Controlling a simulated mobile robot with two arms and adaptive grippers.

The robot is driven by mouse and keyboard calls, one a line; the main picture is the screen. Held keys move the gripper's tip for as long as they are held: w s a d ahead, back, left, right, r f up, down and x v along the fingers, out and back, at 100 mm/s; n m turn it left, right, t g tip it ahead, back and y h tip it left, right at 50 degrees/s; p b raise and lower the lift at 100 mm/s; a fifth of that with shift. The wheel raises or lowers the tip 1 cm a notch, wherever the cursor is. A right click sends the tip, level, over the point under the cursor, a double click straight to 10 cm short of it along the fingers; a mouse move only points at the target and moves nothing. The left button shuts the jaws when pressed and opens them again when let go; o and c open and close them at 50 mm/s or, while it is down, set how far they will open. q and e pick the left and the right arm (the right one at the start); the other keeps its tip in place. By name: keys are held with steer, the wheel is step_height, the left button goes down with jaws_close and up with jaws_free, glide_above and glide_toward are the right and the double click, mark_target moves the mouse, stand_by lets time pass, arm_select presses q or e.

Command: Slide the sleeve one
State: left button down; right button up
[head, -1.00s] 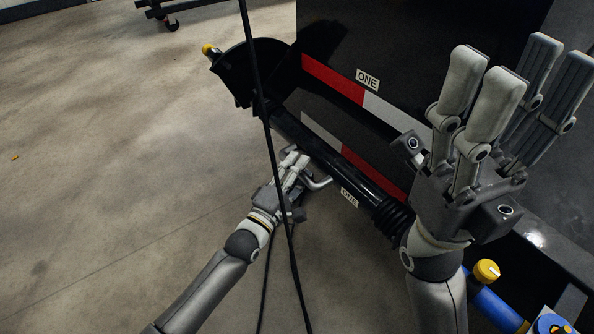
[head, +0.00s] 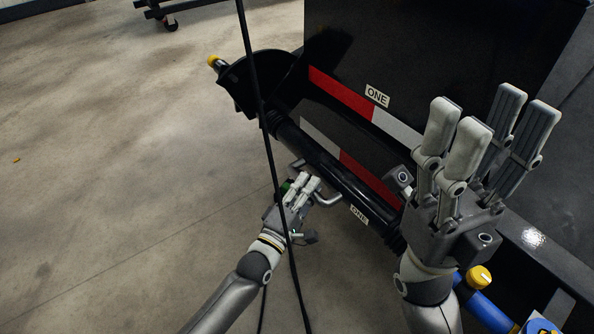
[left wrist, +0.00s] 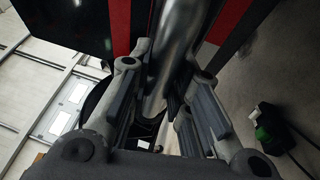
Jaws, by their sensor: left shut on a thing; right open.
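The sleeve is a black tube (head: 318,155) running diagonally beside a dark panel, with a white ONE label (head: 359,215) on its lower side. A grey bent handle (head: 327,200) sticks out from it. My left gripper (head: 311,184) is shut on this handle; its fingers cover part of it. In the left wrist view a grey metal bar (left wrist: 177,60) lies between the fingers. My right gripper (head: 489,116) is open and empty, fingers up, in front of the panel. It and its arm hide the tube's lower right end.
The dark panel carries a red and white stripe (head: 340,92) and another ONE label (head: 377,96). A black cable (head: 268,150) hangs across the view by my left gripper. A yellow cap (head: 479,277) and blue pipe (head: 490,313) lie lower right.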

mark_target(330, 206)
arm_select(q)
steer(key=s+d, duration=0.1)
steer(key=s, duration=0.1)
steer(key=s+d+p, duration=0.1)
steer(key=s+d, duration=0.1)
steer(key=s+d+p, duration=0.1)
steer(key=s, duration=0.1)
steer(key=shift+s+d+r, duration=0.15)
steer(key=shift+s+d, duration=0.05)
steer(key=shift+d, duration=0.15)
steer(key=shift+w, duration=0.1)
steer(key=c, duration=1.3)
jaws_free()
steer(key=shift+w, duration=0.1)
steer(key=v, duration=1.2)
